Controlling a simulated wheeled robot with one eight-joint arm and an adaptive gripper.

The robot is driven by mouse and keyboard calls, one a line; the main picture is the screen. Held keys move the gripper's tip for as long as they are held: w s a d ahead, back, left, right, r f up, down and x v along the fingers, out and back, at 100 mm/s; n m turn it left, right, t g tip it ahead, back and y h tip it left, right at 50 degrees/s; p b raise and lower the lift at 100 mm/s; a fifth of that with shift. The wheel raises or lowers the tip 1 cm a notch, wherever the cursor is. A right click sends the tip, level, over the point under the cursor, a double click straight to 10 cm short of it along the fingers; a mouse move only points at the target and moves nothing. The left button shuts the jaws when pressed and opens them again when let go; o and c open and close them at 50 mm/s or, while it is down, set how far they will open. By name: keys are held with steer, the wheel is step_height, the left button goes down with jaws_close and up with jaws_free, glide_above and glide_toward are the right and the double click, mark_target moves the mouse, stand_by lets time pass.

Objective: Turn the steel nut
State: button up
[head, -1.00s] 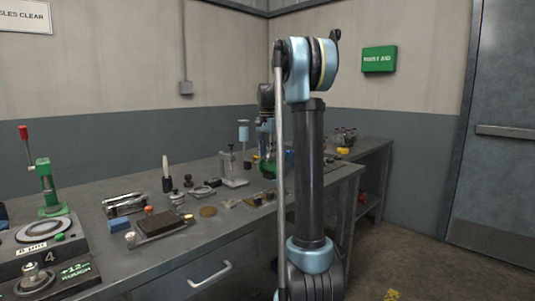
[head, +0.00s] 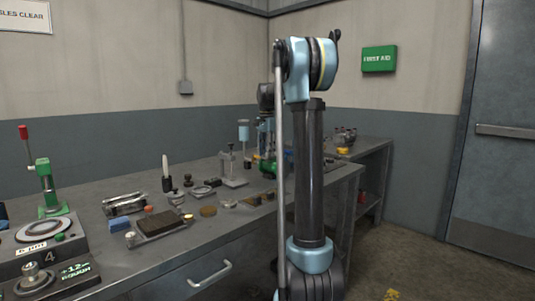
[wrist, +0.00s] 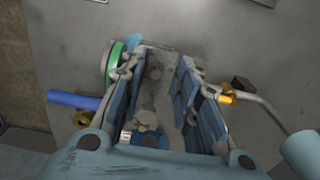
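In the wrist view my gripper (wrist: 160,75) points down at the bench, its two blue-padded fingers apart. A grey metal piece (wrist: 155,72) shows between the fingers; I cannot tell whether they touch it. A blue ring (wrist: 150,140) with a small pale fitting lies between the finger bases, partly covered. I cannot clearly pick out the steel nut; the fingers may hide it. A green-rimmed round part (wrist: 110,62) stands just left of the fingers. In the head view my arm hides most of the gripper, beside a green fixture (head: 267,167).
In the wrist view a blue tube (wrist: 75,99) lies left and a bent grey pipe (wrist: 262,108) with an orange-yellow fitting lies right, both close to the fingers.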

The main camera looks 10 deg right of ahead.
steer(key=shift+s, duration=0.1)
steer(key=shift+r, duration=0.1)
steer(key=shift+r, duration=0.25)
step_height(320, 180, up, 11)
stand_by(0.5)
steer(key=shift+r, duration=0.1)
steer(key=s+f+n+t, duration=0.1)
steer(key=s+f+n, duration=0.35)
steer(key=s, duration=0.75)
steer(key=s+f+n, duration=0.1)
steer(key=s+f, duration=0.6)
steer(key=s, duration=0.6)
steer(key=s+f+n+t, duration=0.1)
steer(key=s+f+n, duration=0.4)
steer(key=s+f, duration=1.4)
step_height(320, 180, down, 4)
steer(key=shift+s+d+f, duration=0.1)
steer(key=shift+s+d, duration=0.1)
steer(key=shift+d, duration=0.15)
